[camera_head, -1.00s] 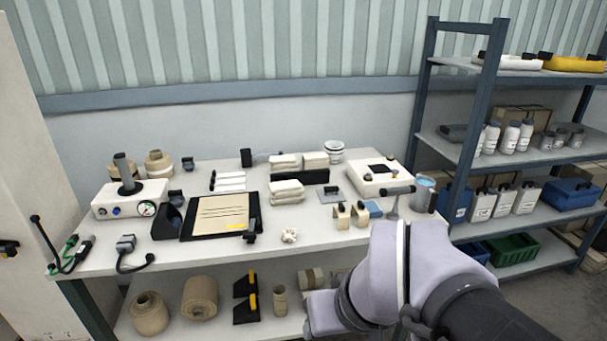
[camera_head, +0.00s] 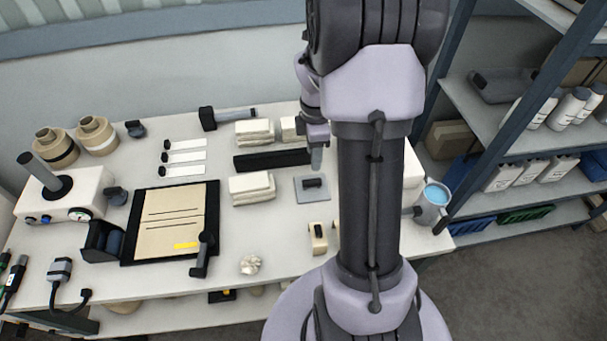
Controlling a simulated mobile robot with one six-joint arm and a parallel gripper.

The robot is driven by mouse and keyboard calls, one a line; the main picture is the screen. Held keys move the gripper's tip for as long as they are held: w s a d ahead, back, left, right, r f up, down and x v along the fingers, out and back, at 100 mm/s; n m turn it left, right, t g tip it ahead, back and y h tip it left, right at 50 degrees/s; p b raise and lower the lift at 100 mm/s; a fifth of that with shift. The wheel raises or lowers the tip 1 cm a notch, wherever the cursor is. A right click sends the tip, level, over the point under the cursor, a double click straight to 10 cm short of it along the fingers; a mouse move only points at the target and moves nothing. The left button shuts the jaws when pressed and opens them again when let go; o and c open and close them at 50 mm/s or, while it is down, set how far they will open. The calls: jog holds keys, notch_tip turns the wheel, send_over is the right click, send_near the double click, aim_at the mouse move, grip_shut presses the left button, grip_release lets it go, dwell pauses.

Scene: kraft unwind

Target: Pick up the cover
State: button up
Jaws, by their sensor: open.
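The cover looks to be the flat grey square plate (camera_head: 303,196) with a short black handle (camera_head: 313,183) on top. It lies on the white table, right of the middle. My gripper (camera_head: 316,158) points down over the table, just behind the handle in the picture. It appears apart from the cover, though its exact height is hard to tell. It is open and holds nothing that I can see. My arm hides the table to the right of the plate.
A black bar (camera_head: 268,161) and folded cloth stacks (camera_head: 252,188) lie left of the plate. A cream block (camera_head: 318,238) stands in front. A metal cup with blue contents (camera_head: 433,203) is to the right of my arm. Shelves (camera_head: 500,165) stand at the right.

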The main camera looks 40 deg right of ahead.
jog(key=b, duration=0.2)
send_over(312, 181)
notch_tip(312, 181, down, 7)
jog(key=shift+d+r, duration=0.1)
jog(key=shift+d, duration=0.05)
jog(key=f+b, duration=0.1)
jog(key=f, duration=0.1)
jog(key=f+b, duration=0.1)
jog(key=f, duration=0.2)
jog(key=shift+a+f, duration=0.2)
jog(key=shift+f, duration=0.15)
jog(key=shift+r, duration=0.15)
grip_shut()
